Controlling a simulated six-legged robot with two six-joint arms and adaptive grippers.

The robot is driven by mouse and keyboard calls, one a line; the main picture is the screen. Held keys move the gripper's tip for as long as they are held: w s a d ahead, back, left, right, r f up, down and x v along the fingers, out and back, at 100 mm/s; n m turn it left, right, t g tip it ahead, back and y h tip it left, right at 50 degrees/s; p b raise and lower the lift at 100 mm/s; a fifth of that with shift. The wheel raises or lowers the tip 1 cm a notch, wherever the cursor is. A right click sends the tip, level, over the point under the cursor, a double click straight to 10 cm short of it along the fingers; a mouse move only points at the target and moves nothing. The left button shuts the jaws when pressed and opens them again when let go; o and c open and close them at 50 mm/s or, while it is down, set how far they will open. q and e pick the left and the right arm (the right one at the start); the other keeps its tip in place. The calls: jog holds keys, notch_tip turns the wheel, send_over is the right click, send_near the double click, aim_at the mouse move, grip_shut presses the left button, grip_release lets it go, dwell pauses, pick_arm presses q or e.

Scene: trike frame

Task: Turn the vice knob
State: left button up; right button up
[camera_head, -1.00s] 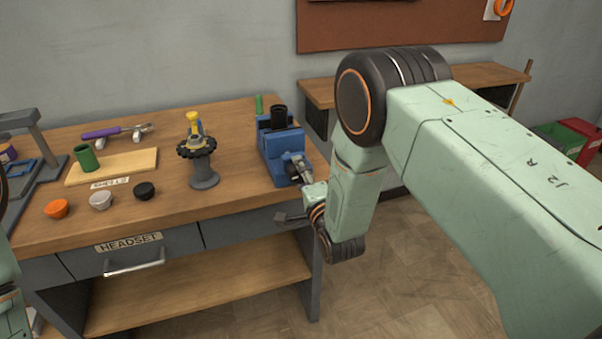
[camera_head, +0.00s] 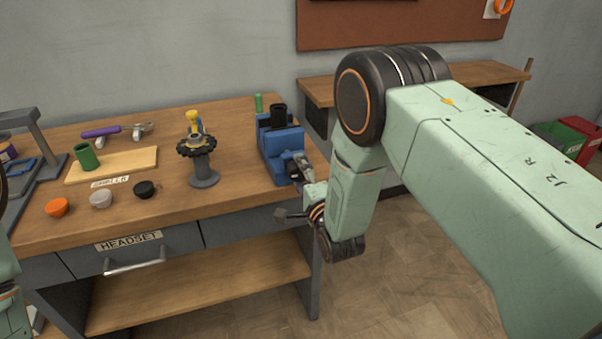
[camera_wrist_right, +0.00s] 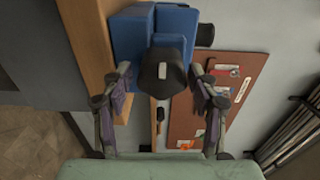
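The blue vice (camera_head: 280,152) stands at the right end of the workbench, with a black part held upright in its jaws. In the right wrist view the vice (camera_wrist_right: 175,25) is at the top and its dark, rounded knob (camera_wrist_right: 163,76) faces the camera. My right gripper (camera_head: 293,188) is at the vice's front right side. In the wrist view its fingers (camera_wrist_right: 161,80) stand apart on both sides of the knob, with a visible gap on each side. In the head view the knob is mostly hidden by the gripper. My left gripper is out of view.
The bench (camera_head: 235,120) carries a dark stand (camera_head: 204,172) with a yellow-topped tool, a board (camera_head: 130,163) with a green cup (camera_head: 87,158), and orange, white and black caps. A purple-handled tool (camera_head: 101,132) lies behind. Open floor is right of the bench.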

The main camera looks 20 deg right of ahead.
jog(key=shift+o, duration=0.6)
jog(key=shift+r, duration=0.1)
jog(key=s, duration=1.2)
jog(key=shift+d, duration=0.2)
